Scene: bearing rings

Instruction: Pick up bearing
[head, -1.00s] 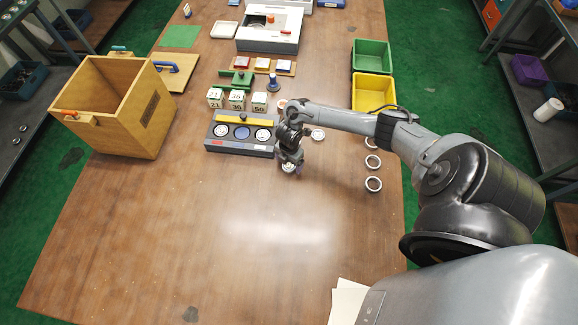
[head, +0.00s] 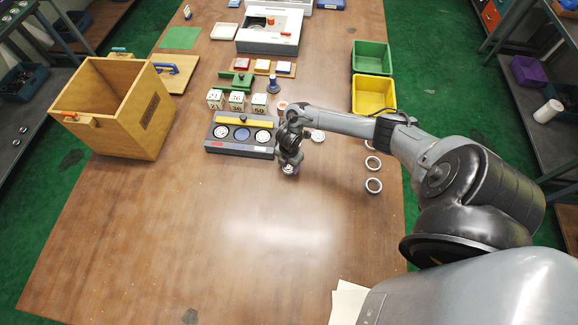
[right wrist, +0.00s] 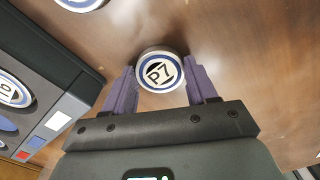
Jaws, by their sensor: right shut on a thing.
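I cannot tell whether the bearing touches the table. My left gripper is not in view.
The grey fixture (head: 214,147) with round slots stands close on the left. Other rings lie to the right, one of them near the front (head: 373,185). A yellow bin (head: 374,94), a green bin (head: 371,57) and a wooden box (head: 121,107) stand farther off. The near table is clear.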

